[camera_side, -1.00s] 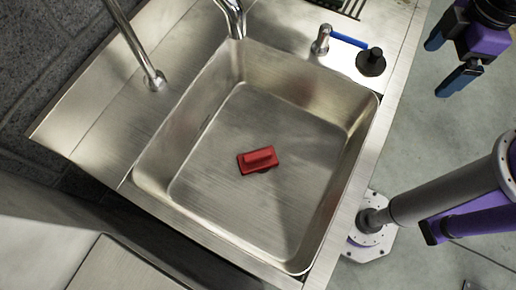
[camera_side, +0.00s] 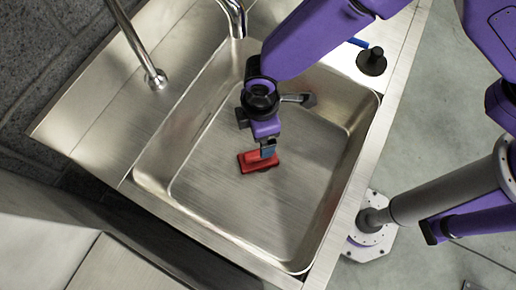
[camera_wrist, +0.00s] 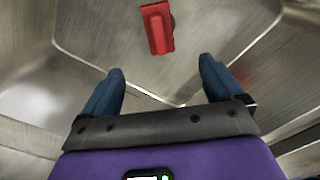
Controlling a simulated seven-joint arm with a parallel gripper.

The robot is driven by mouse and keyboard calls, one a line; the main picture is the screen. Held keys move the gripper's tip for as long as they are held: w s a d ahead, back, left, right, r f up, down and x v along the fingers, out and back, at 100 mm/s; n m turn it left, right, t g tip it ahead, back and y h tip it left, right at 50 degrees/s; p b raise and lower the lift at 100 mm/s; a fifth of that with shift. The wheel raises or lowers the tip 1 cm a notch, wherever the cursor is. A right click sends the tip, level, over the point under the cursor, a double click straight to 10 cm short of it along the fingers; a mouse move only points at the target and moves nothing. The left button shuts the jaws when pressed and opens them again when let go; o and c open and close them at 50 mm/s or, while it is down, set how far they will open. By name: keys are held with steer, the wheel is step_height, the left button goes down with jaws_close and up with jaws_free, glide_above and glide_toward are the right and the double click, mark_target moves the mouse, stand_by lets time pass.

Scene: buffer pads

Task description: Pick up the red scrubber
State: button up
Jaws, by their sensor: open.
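The red scrubber (camera_side: 258,163) lies on the floor of the steel sink, near its middle. It has a flat base with a raised handle on top. In the wrist view the scrubber (camera_wrist: 157,28) is at the top centre, beyond the fingertips and between their lines. My gripper (camera_side: 268,150) is over the sink, above the scrubber's far side, and hides a part of it. In the wrist view my gripper (camera_wrist: 162,78) shows two blue fingers spread apart with nothing between them. I cannot tell the exact height of the fingertips above the scrubber.
The steel sink (camera_side: 160,178) has raised walls around the scrubber, and its floor is otherwise clear. A curved faucet (camera_side: 236,15) stands at the back edge. A metal pipe (camera_side: 135,45) rises at the left.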

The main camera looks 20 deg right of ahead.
mark_target(258, 153)
step_height(258, 153, down, 12)
steer(key=shift+f, duration=0.15)
steer(key=shift+w+a+f, duration=0.1)
steer(key=shift+f, duration=1.25)
steer(key=shift+w+a+f, duration=0.1)
steer(key=shift+f, duration=1.2)
steer(key=c, duration=1.3)
steer(key=shift+r, duration=0.1)
